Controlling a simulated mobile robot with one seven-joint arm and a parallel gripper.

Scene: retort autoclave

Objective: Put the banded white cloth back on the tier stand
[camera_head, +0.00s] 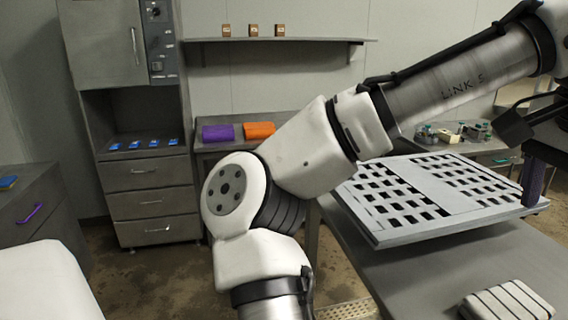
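A white cloth with dark bands (508,301) lies on the grey metal table at the lower right, partly cut off by the bottom edge. Behind it is a light grey perforated rack (415,236) with rows of square openings, which appears to be the tier stand; its top looks bare. My arm crosses the view and leaves it at the upper right. Dark parts at the right edge, above the rack's right corner, seem to be my gripper (533,135). Its fingers cannot be made out clearly. The banded cloth lies apart from it, lower and nearer.
The grey table (415,281) is clear left of the cloth. A purple roll (218,133) and an orange roll (259,130) lie on a back bench. Small brown boxes (253,30) stand on a wall shelf. A drawer cabinet (150,201) holds several blue items.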

